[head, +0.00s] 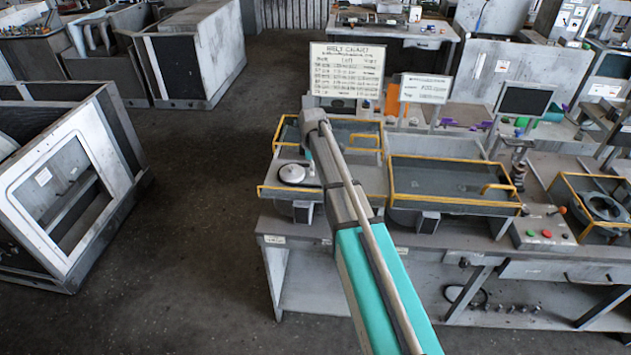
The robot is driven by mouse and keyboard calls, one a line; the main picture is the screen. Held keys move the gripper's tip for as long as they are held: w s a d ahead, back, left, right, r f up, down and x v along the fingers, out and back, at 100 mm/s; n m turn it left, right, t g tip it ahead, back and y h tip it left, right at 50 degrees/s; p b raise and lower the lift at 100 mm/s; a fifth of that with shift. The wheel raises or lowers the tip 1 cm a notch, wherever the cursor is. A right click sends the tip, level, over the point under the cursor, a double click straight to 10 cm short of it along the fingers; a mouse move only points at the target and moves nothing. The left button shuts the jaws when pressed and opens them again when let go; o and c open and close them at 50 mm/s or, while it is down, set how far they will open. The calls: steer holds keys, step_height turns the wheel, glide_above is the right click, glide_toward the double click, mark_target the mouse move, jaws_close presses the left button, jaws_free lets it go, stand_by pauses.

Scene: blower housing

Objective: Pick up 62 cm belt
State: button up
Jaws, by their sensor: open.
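I cannot make out a belt marked 62 cm. A thin dark loop (466,296) lies on the lower shelf under the bench; it is too small to tell whether it is a belt. A white board headed "BELT CHART" (345,72) stands at the back of the bench, and its rows are too blurred to read surely. My arm reaches up across the bench's left part. My gripper does not show; it may be hidden behind the arm.
The grey bench (350,238) carries yellow-edged trays, including a middle one (455,178), and a small sign (425,88). A white-framed housing (62,195) stands at left. The dark floor (200,225) between it and the bench is clear.

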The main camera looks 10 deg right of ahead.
mark_target(313, 185)
steer(key=shift+f+b, duration=0.6)
steer(key=shift+f, duration=0.35)
steer(key=shift+f, duration=0.15)
steer(key=f+b, duration=0.5)
steer(key=shift+w, duration=0.2)
steer(key=shift+r, duration=0.1)
stand_by(0.4)
jaws_close()
